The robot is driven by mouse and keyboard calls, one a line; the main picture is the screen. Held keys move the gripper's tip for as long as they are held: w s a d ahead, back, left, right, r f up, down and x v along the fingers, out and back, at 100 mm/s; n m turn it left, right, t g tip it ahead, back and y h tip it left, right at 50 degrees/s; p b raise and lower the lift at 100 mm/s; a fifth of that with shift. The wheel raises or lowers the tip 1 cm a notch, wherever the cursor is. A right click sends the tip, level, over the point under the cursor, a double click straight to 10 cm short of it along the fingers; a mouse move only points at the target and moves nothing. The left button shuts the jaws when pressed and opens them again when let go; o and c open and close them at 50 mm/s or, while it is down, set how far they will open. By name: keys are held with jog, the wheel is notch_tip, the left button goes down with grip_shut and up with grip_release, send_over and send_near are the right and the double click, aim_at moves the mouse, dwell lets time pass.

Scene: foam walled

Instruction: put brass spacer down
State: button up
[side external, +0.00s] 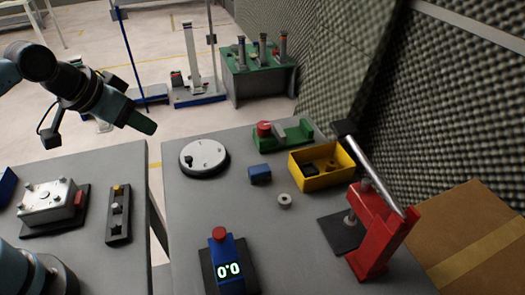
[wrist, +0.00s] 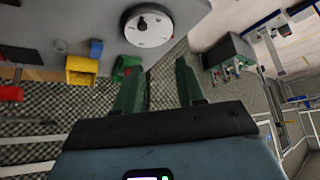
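A small ring-shaped spacer (side external: 284,200) lies flat on the right-hand grey table, in front of a blue block. It looks grey-silver rather than clearly brass. In the wrist view a small ring-like shape (wrist: 61,45) beside the blue block appears to be the same spacer. My gripper (side external: 145,125) is in the air at the upper left, over the gap between the two tables and well away from the spacer. In the wrist view its two green fingers (wrist: 160,85) stand apart with nothing between them.
A white round dial (side external: 204,157), a blue block (side external: 260,174), a yellow bin (side external: 343,178), a green holder (side external: 292,137), a red press (side external: 370,235) and a blue display unit (side external: 227,268) stand on the table. Foam walls rise behind.

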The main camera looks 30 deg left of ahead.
jog(key=shift+s+a+f+n, duration=0.25)
jog(key=shift+s+a+f, duration=0.25)
jog(key=shift+s, duration=0.2)
jog(key=shift+s+a+f+n, duration=0.25)
jog(key=shift+s+a+f, duration=0.15)
jog(key=shift+s+f, duration=0.25)
jog(key=shift+r, duration=0.1)
